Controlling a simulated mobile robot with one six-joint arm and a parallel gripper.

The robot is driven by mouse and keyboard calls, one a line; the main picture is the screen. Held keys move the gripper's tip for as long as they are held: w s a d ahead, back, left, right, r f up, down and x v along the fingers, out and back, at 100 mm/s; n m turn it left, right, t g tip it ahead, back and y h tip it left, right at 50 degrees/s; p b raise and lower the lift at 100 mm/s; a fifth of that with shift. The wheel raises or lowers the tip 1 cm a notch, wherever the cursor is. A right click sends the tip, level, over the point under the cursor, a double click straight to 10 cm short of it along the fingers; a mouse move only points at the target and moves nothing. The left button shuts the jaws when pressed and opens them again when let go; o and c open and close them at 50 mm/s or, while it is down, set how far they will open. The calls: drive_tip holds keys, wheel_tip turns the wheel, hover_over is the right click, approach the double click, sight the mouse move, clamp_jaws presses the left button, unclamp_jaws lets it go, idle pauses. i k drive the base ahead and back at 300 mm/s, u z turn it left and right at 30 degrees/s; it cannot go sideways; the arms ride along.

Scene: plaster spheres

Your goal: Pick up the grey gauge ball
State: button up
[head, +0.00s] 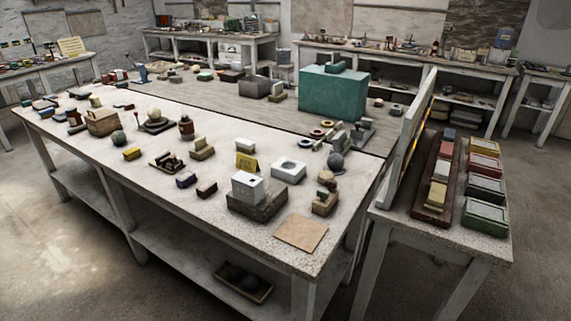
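A dark grey ball (335,161) sits on the right part of the long white table (150,190), beside some small blocks and a dark metal fixture (360,132). A greenish-grey ball (118,138) rests on the left part of the same table, near a tan box (102,121). I cannot tell from looks alone which of these is the gauge ball. A cream ball (154,114) sits on a dark base between them. My gripper is not in view.
A large green box (332,93) stands at the table's back right. A white block on a dark stone (257,206) and a tan tile (301,233) lie near the front. An upright panel (408,135) edges the side table at right. Floor is clear at left.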

sight(335, 162)
drive_tip(key=u, duration=0.3)
drive_tip(key=k, duration=0.35)
drive_tip(key=u, duration=1.65)
drive_tip(key=k, duration=0.65)
drive_tip(key=z, duration=0.45)
drive_tip(key=i, duration=1.7)
drive_tip(key=u, duration=0.35)
